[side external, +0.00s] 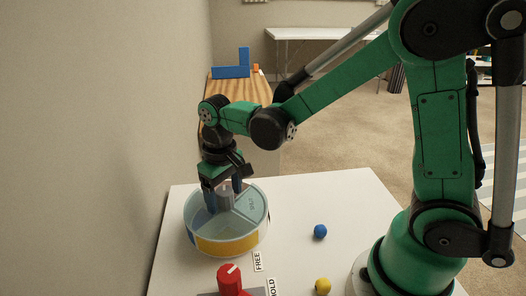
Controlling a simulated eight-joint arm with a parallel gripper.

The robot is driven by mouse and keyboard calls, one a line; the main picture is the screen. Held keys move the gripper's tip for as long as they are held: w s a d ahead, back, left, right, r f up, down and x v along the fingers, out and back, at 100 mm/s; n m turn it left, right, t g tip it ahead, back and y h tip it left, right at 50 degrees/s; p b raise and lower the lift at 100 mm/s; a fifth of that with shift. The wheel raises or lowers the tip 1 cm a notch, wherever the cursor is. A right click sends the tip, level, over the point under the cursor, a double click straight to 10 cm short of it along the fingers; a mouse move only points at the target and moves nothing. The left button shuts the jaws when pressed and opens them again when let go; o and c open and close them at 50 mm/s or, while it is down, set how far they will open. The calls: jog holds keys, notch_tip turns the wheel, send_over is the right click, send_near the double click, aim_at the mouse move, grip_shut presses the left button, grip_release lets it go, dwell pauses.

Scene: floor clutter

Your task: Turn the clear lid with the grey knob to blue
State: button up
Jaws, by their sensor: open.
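A round container with a clear lid (251,204) stands on the white table at the left. The part of its side wall facing the camera is yellow (228,246). A grey knob (225,195) rises from the middle of the lid. My gripper (224,200) points down over the lid, with its fingers open around or just beside the knob. The fingers partly hide the knob, and I cannot tell whether they touch it. A section of the lid at the right carries small lettering that is hard to read.
A blue ball (320,232) and a yellow ball (323,286) lie on the white table (350,190). A red knob (231,280) stands at the front edge beside labels "FREE" (257,261) and "HOLD". Blue blocks (237,68) sit on a wooden surface behind. A wall is close at left.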

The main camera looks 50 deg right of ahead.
grip_shut()
jog(key=shift+n, duration=0.3)
jog(key=n, duration=0.3)
jog(key=shift+n, duration=0.3)
jog(key=n, duration=0.4)
jog(key=shift+n, duration=0.3)
jog(key=n, duration=0.4)
jog(key=shift+n, duration=2.5)
